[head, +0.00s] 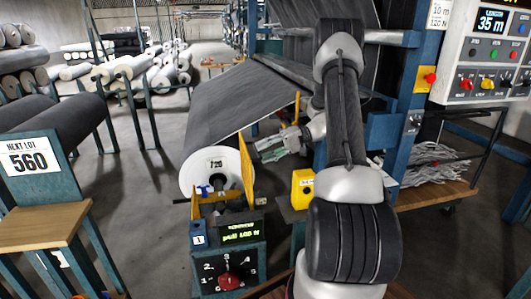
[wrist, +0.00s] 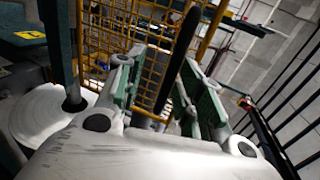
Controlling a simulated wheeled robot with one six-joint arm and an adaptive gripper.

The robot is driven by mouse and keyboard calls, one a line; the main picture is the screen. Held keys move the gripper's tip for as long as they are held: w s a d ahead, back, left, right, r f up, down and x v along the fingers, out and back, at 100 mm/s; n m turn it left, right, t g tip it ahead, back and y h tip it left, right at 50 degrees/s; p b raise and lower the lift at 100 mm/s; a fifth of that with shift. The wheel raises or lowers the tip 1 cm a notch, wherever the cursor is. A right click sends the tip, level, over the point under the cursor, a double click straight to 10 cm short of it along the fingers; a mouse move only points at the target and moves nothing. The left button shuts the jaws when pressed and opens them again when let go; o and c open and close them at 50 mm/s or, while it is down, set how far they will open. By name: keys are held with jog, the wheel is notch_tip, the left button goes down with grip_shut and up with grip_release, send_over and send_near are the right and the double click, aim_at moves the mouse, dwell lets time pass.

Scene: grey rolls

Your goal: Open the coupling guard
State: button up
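The coupling guard looks to be the yellow piece (head: 247,178) at the roll's end in the head view, seen nearly edge-on and standing upright. In the wrist view a yellow mesh panel (wrist: 130,20) fills the space beyond my fingers. My gripper (head: 272,146) is to the right of and above the guard in the head view. In the wrist view my gripper (wrist: 163,62) has its green-padded fingers apart. A dark bar (wrist: 178,60) runs lengthwise between them in the picture, with gaps on both sides; I cannot tell its depth. No contact shows.
A yellow box (head: 302,188) is to the right. A blue machine frame (head: 412,95) stands behind my arm. Open floor lies left of the roll.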

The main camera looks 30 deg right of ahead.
notch_tip(320, 180, up, 10)
jog(key=shift+f, duration=0.25)
